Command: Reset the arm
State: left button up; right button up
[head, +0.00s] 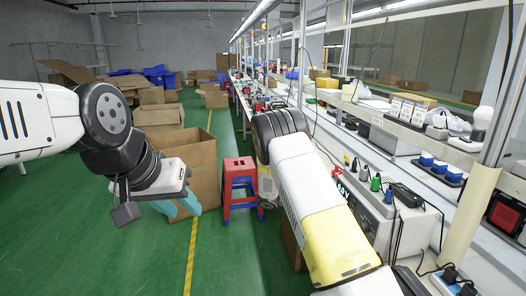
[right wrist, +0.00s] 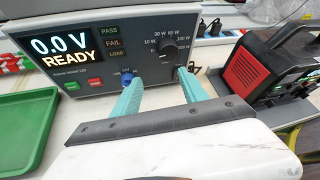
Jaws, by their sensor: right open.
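My left gripper (head: 180,207) hangs at the left of the head view, its teal fingers apart and nothing seen between them. It is in front of a cardboard box, above the green floor. My right arm (head: 305,200) reaches out in the middle of the head view, and its gripper is hidden there. In the right wrist view my right gripper (right wrist: 158,82) is open and empty. Its fingers point at the front of a grey tester (right wrist: 110,45) reading "0.0 V READY", near a blue knob (right wrist: 127,78). Whether they touch it I cannot tell.
A workbench with shelves (head: 440,185) runs along the right. A red and blue stool (head: 238,180) stands near my right arm. A green tray (right wrist: 25,130) lies left of the tester, a black and red device (right wrist: 265,70) right. Open cardboard boxes (head: 195,160) stand on the floor.

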jog(key=s+a+r+m+t+y, duration=0.2)
jog(key=s+a+r+m+y, duration=0.2)
jog(key=s+r, duration=0.5)
jog(key=s+a+r+m+t+y, duration=0.2)
jog(key=s+a+r+m+y, duration=0.2)
jog(key=s+r+m+y, duration=0.2)
jog(key=s+a+r+m+t+y, duration=0.3)
jog(key=s+a+r+m+y, duration=0.1)
jog(key=s+r+m, duration=0.5)
jog(key=s+r+y, duration=0.1)
jog(key=s+r, duration=0.1)
jog(key=s, duration=0.1)
jog(key=shift+s+r, duration=0.35)
pick_arm(q)
jog(key=shift+o, duration=0.4)
